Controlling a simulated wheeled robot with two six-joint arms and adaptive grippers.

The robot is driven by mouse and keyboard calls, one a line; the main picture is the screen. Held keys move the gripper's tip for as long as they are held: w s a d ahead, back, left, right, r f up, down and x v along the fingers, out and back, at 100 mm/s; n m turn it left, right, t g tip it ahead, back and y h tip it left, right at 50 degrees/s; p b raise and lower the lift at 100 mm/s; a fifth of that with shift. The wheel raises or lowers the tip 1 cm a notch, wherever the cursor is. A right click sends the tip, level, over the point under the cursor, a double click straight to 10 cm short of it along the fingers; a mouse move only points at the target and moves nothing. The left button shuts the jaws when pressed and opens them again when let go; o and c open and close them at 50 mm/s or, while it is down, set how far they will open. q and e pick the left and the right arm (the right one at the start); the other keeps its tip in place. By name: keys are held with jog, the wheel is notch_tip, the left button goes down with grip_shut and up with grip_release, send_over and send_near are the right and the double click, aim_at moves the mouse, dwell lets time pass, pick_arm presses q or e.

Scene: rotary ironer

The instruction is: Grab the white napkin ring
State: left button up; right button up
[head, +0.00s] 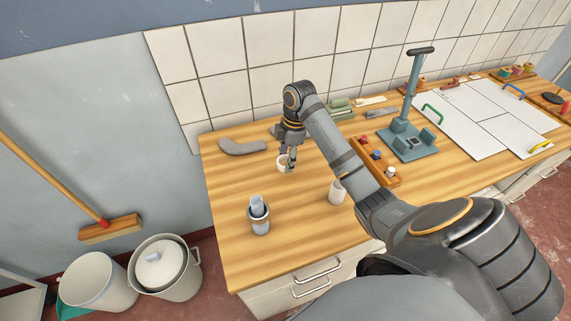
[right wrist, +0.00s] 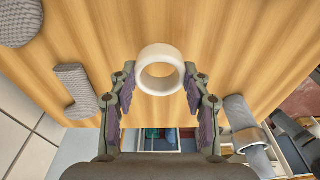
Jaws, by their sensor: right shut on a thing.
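The white napkin ring (right wrist: 160,70) is a short, thick, pale band near the top middle of the right wrist view. It sits between the two fingertips of my right gripper (right wrist: 160,76), which meet its left and right sides. In the head view the ring (head: 283,164) is over the left part of the wooden worktop, and my right gripper (head: 289,158) reaches down to it and covers part of it. My right gripper is shut on the ring. I cannot tell whether the ring touches the wood. My left gripper is not in view.
A grey curved piece (head: 242,147) lies left of the ring. A blue-grey stand (head: 408,143) and white panels (head: 450,125) are at right.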

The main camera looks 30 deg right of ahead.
jog(key=s+a+r+p, duration=0.4)
jog(key=s+r, duration=0.4)
jog(key=s, duration=0.4)
jog(key=shift+a+r+p, duration=0.25)
jog(key=shift+r+p, duration=0.1)
